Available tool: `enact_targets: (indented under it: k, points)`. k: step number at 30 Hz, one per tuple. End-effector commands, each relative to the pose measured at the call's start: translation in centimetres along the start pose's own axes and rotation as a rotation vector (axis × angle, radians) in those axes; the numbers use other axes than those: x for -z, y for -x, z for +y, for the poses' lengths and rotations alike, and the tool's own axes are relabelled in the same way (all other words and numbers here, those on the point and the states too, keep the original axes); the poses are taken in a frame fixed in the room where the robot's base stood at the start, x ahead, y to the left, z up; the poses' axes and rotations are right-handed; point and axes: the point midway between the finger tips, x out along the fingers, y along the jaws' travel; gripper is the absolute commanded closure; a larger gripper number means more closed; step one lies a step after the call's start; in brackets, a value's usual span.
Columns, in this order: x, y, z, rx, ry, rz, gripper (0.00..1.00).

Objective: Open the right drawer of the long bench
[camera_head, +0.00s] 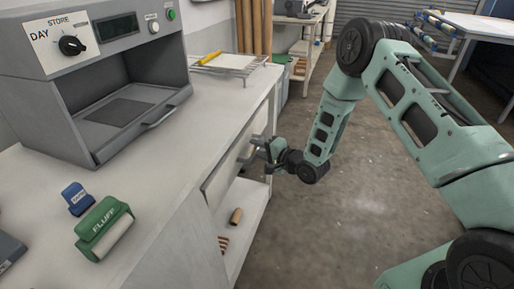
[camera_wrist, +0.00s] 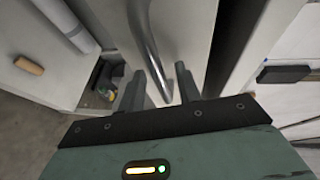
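The long bench (camera_head: 165,185) runs along the left of the head view, with a pale drawer front (camera_head: 222,175) on its side facing the aisle. My gripper (camera_head: 268,150) is at that side, just below the bench top's edge, near the far end. In the wrist view a curved grey metal handle (camera_wrist: 148,45) on a pale front reaches down between my two fingers (camera_wrist: 158,88). The fingers are apart, with gaps beside the bar; I cannot tell whether either touches it. My gripper hides much of the handle in the head view.
A grey machine (camera_head: 110,75) with a dial stands on the bench, near a green roller marked FLUFF (camera_head: 103,228) and a blue block (camera_head: 77,198). A brown roll (camera_head: 236,216) lies on the lower shelf. The floor (camera_head: 330,225) right of the bench is clear.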

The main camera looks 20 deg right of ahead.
Motion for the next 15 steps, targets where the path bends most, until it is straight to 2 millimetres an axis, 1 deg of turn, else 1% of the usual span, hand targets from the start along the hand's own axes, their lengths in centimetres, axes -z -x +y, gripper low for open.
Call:
enact_targets:
  k: [4, 12, 14, 15]
  points:
    - [-0.02, -0.74, -0.05, 0.001, 0.0, 0.0, 0.66]
    - [-0.01, -0.82, -0.03, 0.0, 0.0, 0.001, 0.66]
    - [0.0, -0.82, -0.03, 0.0, 0.0, 0.0, 0.83]
    - [0.0, -0.81, -0.03, 0.0, 0.0, 0.001, 0.94]
